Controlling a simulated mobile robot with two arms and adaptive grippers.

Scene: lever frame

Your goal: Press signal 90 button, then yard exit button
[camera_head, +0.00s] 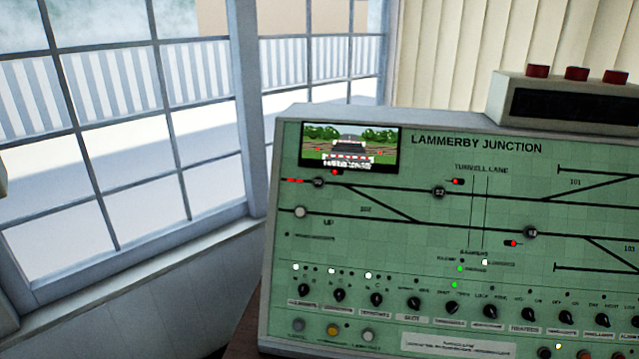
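The green signal panel (370,240) titled LAMMERBY JUNCTION fills the lower right of the head view, tilted in the picture. A dark round button (318,182) on the upper track line has a label that looks like 90. A pale round button (300,212) sits below it, at the left end of the lower track line. Similar dark buttons sit farther right, one on the upper line (439,192) and one on the lower line (531,233). I cannot read which button is the yard exit. Neither gripper is in view.
A small screen (349,147) with a level-crossing picture is set in the panel's top left. Black knobs (414,303) and coloured lower buttons (333,330) line its bottom. A box with red buttons (577,73) stands behind. Windows (130,130) fill the left.

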